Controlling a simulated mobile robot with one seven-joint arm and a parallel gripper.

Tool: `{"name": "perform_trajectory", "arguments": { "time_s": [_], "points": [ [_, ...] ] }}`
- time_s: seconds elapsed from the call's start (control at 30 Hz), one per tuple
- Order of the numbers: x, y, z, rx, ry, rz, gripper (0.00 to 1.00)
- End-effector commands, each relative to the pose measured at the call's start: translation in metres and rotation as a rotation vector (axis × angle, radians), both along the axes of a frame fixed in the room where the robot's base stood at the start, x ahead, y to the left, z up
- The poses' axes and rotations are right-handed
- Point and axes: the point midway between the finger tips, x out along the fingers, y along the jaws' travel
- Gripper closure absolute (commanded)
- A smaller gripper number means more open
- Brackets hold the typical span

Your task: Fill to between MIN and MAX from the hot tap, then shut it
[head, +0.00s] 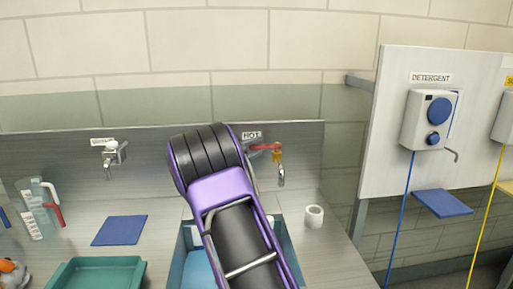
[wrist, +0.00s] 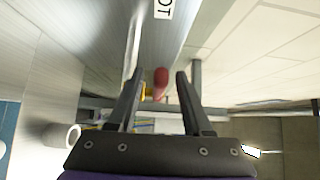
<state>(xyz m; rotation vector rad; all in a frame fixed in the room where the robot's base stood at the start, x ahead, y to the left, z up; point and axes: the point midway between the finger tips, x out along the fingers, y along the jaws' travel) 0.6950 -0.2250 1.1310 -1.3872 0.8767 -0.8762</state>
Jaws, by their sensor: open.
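The hot tap (head: 277,156) is on the back panel, with a red lever pointing left, a brass body and a metal spout. The HOT label (head: 252,135) is above it. In the wrist view the red lever (wrist: 160,82) shows end-on between the fingers of my gripper (wrist: 158,76), which is open. I cannot tell whether a finger touches the lever.
Another tap (head: 112,153) is at the left. Clear jugs (head: 32,210), a blue mat (head: 120,230) and a green tray (head: 95,272) are on the left counter. A white roll (head: 314,216) stands right of the basin. A detergent dispenser (head: 430,120) hangs at the right.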

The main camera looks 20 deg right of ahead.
Motion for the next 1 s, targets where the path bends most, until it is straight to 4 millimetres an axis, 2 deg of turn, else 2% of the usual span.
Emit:
{"name": "perform_trajectory", "arguments": {
  "time_s": [0.6, 0.8, 1.0],
  "points": [
    [-0.058, 0.125, 0.001, 0.0, -0.001, 0.004, 0.5],
    [-0.069, 0.146, 0.001, 0.0, -0.001, 0.002, 0.5],
    [-0.071, 0.151, 0.001, -0.001, -0.002, 0.001, 0.5]
  ]
}}
